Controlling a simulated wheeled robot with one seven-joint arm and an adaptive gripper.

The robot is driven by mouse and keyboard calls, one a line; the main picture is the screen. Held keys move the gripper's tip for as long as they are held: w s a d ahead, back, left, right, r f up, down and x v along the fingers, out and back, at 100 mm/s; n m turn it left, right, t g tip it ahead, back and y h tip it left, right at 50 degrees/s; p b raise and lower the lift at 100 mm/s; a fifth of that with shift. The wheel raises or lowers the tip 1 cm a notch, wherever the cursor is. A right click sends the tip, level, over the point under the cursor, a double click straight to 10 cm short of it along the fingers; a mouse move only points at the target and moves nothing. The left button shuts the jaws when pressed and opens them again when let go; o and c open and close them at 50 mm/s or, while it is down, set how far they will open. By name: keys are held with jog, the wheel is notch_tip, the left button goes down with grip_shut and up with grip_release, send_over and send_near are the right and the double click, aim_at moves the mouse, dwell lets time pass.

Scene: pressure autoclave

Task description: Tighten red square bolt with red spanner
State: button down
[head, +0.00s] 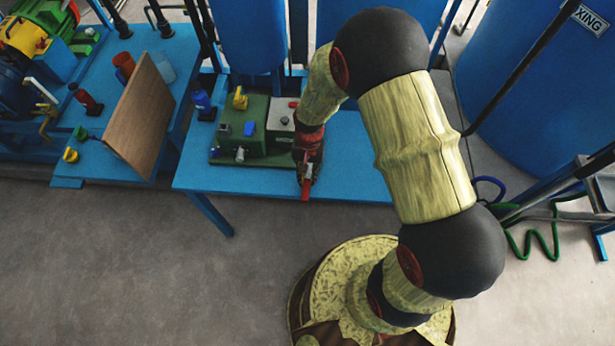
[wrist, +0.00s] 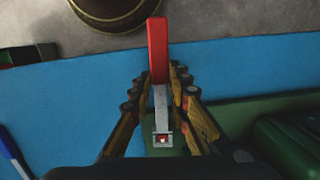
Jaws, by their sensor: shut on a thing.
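My gripper (head: 309,165) is over the front of the blue table, beside the right side of the green device. In the wrist view its two fingers (wrist: 162,110) are closed in on the red spanner (wrist: 158,52). The spanner's red handle points toward my base, and its grey shaft runs between the fingers. It also shows in the head view (head: 305,189). A small red square shows within the spanner's grey square end; I cannot tell if this is the bolt. In the head view a small red spot (head: 293,104) shows on the device's grey box; I cannot tell if it is the bolt.
The green device (head: 262,147) stands on the blue table (head: 227,180), with blue and yellow parts on it. Blue tanks (head: 545,80) stand behind. The floor in front is clear.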

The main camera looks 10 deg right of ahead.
jog(key=shift+r+p, duration=1.7)
jog(key=shift+r, duration=0.6)
